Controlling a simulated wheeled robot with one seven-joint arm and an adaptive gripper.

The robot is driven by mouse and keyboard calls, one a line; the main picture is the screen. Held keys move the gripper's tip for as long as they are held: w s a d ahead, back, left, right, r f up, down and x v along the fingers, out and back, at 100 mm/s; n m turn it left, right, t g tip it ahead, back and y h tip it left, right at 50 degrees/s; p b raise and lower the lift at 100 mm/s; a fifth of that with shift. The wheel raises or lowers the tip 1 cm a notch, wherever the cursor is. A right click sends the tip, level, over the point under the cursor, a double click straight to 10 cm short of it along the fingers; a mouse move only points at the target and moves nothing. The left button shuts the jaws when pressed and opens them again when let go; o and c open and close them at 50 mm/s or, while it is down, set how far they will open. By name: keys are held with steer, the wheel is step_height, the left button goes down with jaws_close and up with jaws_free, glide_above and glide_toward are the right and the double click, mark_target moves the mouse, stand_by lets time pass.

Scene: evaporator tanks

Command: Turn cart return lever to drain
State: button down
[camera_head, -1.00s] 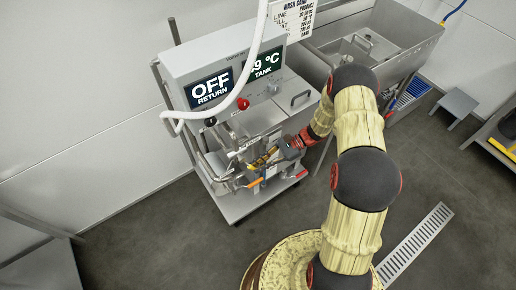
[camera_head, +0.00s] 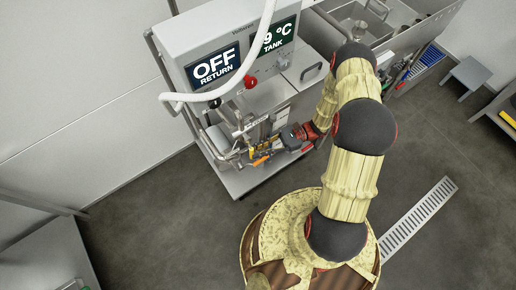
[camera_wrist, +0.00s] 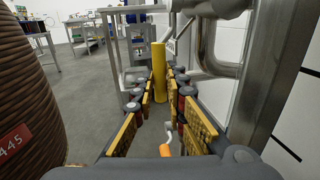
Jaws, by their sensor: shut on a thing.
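The steel wash cart (camera_head: 236,185) stands by the wall, with pipes and small levers low on its front. Its left display (camera_head: 213,68) reads "OFF RETURN". My gripper (camera_head: 270,147) is at this pipework, at the cart's front. In the wrist view, a yellow lever handle (camera_wrist: 158,75) stands upright between the fingers of my gripper (camera_wrist: 160,95), which is shut on it. An orange-tipped lever (camera_wrist: 166,150) is nearer the camera, below the fingers; its orange tip also shows in the head view (camera_head: 260,161). The yellow handle's lower end is hard to see.
A white hose (camera_head: 190,97) loops in front of the cart. Red (camera_head: 250,81) and black (camera_head: 215,103) knobs sit near its panel. Steel pipes (camera_wrist: 215,65) and a post stand close on the right in the wrist view. A sink stands behind; the floor in front is clear.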

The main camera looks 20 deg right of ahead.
steer(key=c, duration=1.8)
jaws_free()
steer(key=w+d, duration=0.1)
steer(key=d, duration=1)
steer(key=shift+w+d+f, duration=0.15)
steer(key=shift+w+d, duration=0.05)
steer(key=shift+d, duration=0.2)
